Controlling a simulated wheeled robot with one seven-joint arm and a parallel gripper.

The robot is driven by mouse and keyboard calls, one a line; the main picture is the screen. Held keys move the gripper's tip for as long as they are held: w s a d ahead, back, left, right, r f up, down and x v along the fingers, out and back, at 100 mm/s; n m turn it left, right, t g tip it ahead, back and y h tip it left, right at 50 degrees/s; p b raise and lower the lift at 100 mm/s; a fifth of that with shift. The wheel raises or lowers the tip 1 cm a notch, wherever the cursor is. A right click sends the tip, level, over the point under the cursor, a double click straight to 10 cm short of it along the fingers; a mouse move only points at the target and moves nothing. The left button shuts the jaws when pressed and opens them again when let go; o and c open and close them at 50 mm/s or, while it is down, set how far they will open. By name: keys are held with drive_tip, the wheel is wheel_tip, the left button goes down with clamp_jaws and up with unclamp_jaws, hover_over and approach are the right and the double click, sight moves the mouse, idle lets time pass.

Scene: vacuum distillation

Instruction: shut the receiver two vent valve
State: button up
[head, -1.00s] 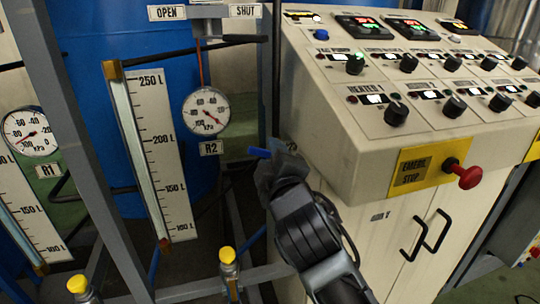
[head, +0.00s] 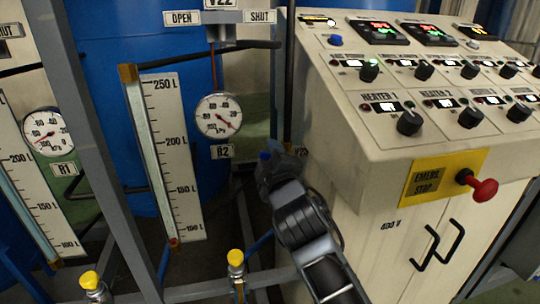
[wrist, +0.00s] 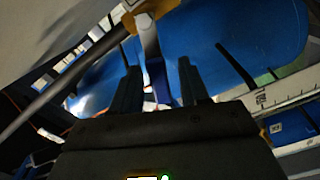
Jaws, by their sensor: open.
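The V22 sign (head: 219,3) stands above an OPEN plate (head: 181,18) and a SHUT plate (head: 259,16) in the head view. A black bar (head: 258,44) runs just below them, with its thicker end toward SHUT. The R2 gauge (head: 219,115) hangs below. My gripper (head: 268,158) is right of and below this gauge, beside the console. In the wrist view my gripper (wrist: 157,88) is open, with a dark blue piece and a pale stem (wrist: 150,40) showing between or beyond its fingers. I cannot tell whether they touch it.
The control console (head: 350,150) with its red emergency stop button (head: 484,190) stands close to the right of my arm. A level scale (head: 172,155), a grey frame post (head: 88,130) and a yellow-capped fitting (head: 236,258) are at left. Blue vessels (head: 120,40) stand behind.

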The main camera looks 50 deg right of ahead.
drive_tip(key=shift+c, duration=0.4)
clamp_jaws()
